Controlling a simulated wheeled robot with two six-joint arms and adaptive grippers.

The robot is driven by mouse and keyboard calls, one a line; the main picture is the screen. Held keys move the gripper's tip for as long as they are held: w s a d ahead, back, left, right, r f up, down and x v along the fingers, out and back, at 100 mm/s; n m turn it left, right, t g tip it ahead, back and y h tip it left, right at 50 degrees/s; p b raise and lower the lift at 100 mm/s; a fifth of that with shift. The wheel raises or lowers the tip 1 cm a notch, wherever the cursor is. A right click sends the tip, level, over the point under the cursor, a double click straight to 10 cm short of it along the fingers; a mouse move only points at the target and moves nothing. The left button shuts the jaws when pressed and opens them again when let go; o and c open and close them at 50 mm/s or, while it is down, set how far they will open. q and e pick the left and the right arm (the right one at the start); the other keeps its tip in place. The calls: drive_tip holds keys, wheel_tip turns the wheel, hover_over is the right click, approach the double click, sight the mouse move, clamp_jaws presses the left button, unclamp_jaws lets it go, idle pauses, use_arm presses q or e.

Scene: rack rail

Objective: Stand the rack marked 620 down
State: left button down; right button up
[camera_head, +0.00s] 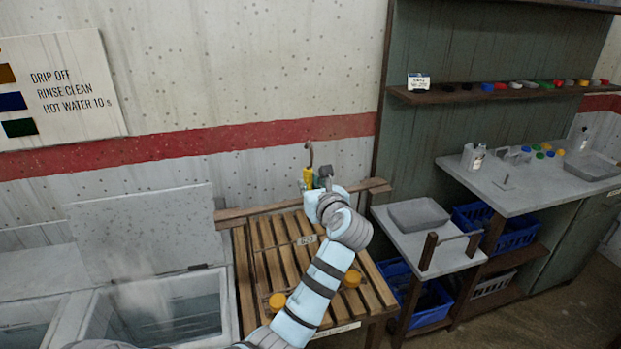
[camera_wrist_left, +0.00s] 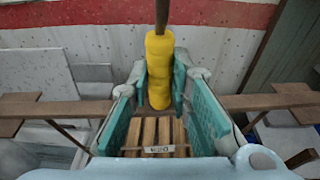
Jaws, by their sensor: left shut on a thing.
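My left gripper (camera_head: 316,180) is shut on a yellow handle (camera_wrist_left: 158,70), with one teal finger on each side. The handle is upright and also shows in the head view (camera_head: 308,178). A dark rod (camera_wrist_left: 162,14) rises from its top and ends in a hook (camera_head: 309,148) in the head view. Below and in front, a slatted wooden surface (camera_head: 262,262) carries a small label plate (camera_head: 306,240), whose marking is too small to read surely. I cannot tell whether the handle belongs to a rack or what its lower end touches. My right gripper is out of view.
A wooden rail (camera_head: 253,210) runs behind the slats. Two orange-yellow knobs (camera_head: 277,302) (camera_head: 352,281) sit on the slats. An open-lidded basin (camera_head: 160,306) stands at left. A grey tray (camera_head: 418,214) on a side table and blue crates (camera_head: 512,232) are at right.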

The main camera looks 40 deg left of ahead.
use_arm(q)
drive_tip(key=shift+s+f, duration=0.1)
drive_tip(key=shift+f, duration=0.35)
idle(0.5)
unclamp_jaws()
drive_tip(key=shift+d, duration=0.1)
idle(0.4)
idle(0.3)
idle(0.5)
